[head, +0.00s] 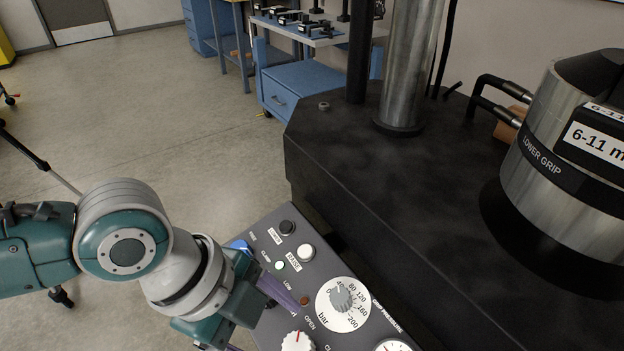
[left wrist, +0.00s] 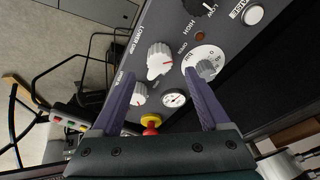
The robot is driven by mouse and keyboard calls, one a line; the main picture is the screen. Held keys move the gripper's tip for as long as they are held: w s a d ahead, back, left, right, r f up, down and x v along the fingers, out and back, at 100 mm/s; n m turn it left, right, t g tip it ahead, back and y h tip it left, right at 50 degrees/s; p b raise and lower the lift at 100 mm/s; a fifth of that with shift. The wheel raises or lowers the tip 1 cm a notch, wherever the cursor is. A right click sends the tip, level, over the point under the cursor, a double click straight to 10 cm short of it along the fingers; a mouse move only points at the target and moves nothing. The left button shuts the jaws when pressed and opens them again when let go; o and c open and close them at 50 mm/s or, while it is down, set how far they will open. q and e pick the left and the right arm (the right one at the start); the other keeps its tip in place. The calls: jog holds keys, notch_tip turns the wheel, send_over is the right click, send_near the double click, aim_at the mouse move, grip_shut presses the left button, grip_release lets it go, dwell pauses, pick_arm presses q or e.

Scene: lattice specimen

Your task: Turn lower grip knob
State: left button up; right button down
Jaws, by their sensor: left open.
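The lower grip knob is a white knob with a red mark on the dark control panel. It shows at the bottom of the head view (head: 297,342), partly cut off, and beside the "LOWER GRIP" label in the left wrist view (left wrist: 158,60). My left gripper (head: 268,318) is open and empty over the panel, its purple fingers pointing down at it. In the left wrist view the knob appears between the open fingertips (left wrist: 158,76), a little beyond them; I see no contact. My right gripper is not in view.
The panel (head: 268,340) also carries a pressure dial (head: 341,298), a gauge (left wrist: 173,99), buttons, another white knob (left wrist: 138,94) and a red-and-yellow emergency stop (left wrist: 151,121). The black machine base (head: 400,200) rises behind it. The cylindrical lower grip (head: 545,190) stands at right.

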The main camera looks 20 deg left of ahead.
pick_arm(q)
jog(key=shift+v, duration=1.75)
